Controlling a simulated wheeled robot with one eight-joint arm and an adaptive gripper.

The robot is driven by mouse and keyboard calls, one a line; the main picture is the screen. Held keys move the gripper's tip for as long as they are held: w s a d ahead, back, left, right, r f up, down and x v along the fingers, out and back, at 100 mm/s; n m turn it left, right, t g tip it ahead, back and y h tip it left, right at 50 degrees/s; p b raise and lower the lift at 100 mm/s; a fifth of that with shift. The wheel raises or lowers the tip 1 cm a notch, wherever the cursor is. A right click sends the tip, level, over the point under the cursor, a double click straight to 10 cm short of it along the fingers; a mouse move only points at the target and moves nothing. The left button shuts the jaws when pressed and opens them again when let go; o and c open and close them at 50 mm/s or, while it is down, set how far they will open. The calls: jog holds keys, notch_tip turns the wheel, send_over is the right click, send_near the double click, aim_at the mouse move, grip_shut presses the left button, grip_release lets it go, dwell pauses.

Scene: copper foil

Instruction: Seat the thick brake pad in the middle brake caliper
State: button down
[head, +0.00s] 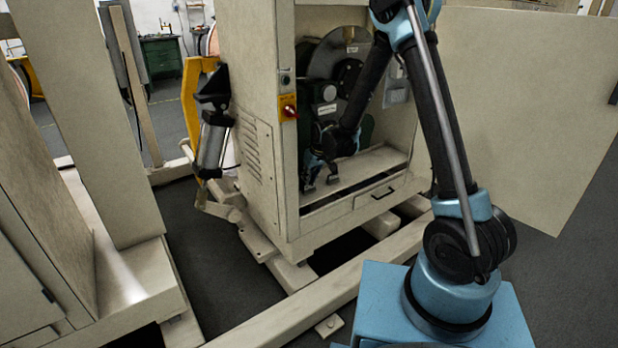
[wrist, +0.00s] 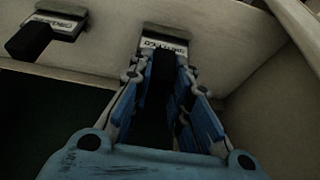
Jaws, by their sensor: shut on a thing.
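In the wrist view my gripper (wrist: 165,85) is shut on the dark block of a brake pad (wrist: 163,43), whose grey lettered plate shows beyond the fingertips, against the beige ledge. A second brake pad (wrist: 58,24), also dark with a grey plate, lies apart to the left. I cannot tell which is thicker. In the head view my gripper (head: 318,162) is low inside the open cabinet, above its ledge. Dark green machinery with a large grey brake disc (head: 326,60) stands above and behind it. I cannot make out the middle caliper; the arm and shadow hide parts.
The cabinet (head: 262,165) has a side wall at left and an open door (head: 535,110) at right. Its ledge (head: 365,168) sits above a drawer front (head: 380,193). Beige floor beams (head: 300,305) run before the cabinet. A yellow bracket (head: 192,100) stands outside, left.

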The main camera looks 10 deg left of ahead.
jog(key=c, duration=1.5)
grip_release()
jog(key=shift+f, duration=0.1)
jog(key=v, duration=1.7)
jog(key=shift+s+d, duration=0.15)
jog(key=shift+s, duration=0.2)
